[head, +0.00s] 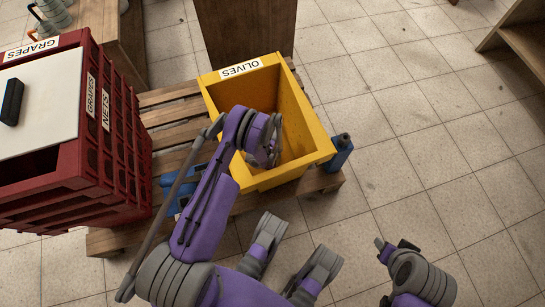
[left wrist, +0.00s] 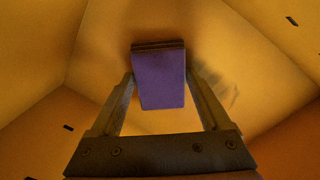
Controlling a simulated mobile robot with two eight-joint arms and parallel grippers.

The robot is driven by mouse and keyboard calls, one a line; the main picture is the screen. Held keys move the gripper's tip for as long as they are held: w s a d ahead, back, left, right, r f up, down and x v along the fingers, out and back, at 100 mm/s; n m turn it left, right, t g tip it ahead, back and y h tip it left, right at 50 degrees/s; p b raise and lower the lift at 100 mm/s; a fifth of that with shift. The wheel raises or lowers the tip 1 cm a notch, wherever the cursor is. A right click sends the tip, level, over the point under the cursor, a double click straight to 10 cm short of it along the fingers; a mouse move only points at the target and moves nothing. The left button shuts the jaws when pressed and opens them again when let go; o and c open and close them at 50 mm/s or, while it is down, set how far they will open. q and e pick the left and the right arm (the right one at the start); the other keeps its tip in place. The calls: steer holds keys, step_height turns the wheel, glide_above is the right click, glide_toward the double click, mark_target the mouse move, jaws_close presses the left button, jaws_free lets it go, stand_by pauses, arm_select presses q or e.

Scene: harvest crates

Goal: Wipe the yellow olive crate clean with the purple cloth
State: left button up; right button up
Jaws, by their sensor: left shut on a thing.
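The yellow olive crate (head: 212,98), labelled OLIVES, stands open on a wooden pallet. My left arm reaches into it, and my left gripper (head: 268,155) is inside, its fingertips mostly hidden by the arm. In the left wrist view my left gripper (left wrist: 160,95) is shut on the folded purple cloth (left wrist: 158,82), held between the two fingers. The crate's inside walls (left wrist: 40,60) surround it. A grey, dark smudge (left wrist: 228,90) shows on the crate surface right of the cloth. My right gripper (head: 384,250) is low at the right, apart from the crate; its jaws are unclear.
A stack of red crates (head: 135,150) labelled GRAPES stands left on the pallet (head: 165,115). A blue object (head: 180,190) lies partly behind my left arm. The tiled floor at right is clear.

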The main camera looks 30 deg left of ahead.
arm_select(q)
steer(key=shift+s+a, duration=0.25)
steer(key=shift+w+a+b, duration=0.45)
steer(key=shift+w+a, duration=0.05)
steer(key=shift+a, duration=0.2)
steer(key=shift+w+a+b, duration=0.45)
steer(key=shift+w+a, duration=0.05)
steer(key=shift+a, duration=0.2)
steer(key=shift+w+a+r, duration=0.1)
steer(key=shift+w+a, duration=0.6)
steer(key=shift+a, duration=0.3)
steer(key=shift+w+a+f, duration=0.1)
steer(key=shift+w+a, duration=0.65)
steer(key=shift+a, duration=0.3)
steer(key=shift+w+a+r, duration=0.1)
steer(key=shift+w+a, duration=0.6)
steer(key=shift+a, duration=0.3)
steer(key=shift+w+a, duration=0.5)
steer(key=shift+a, duration=0.25)
steer(key=shift+w+a, duration=0.5)
steer(key=shift+a, duration=0.2)
steer(key=shift+s+d+p, duration=0.4)
steer(key=shift+s+d, duration=0.15)
steer(key=shift+d, duration=0.3)
steer(key=shift+s+d+f, duration=0.2)
steer(key=shift+s+d, duration=0.4)
steer(key=shift+d, duration=0.25)
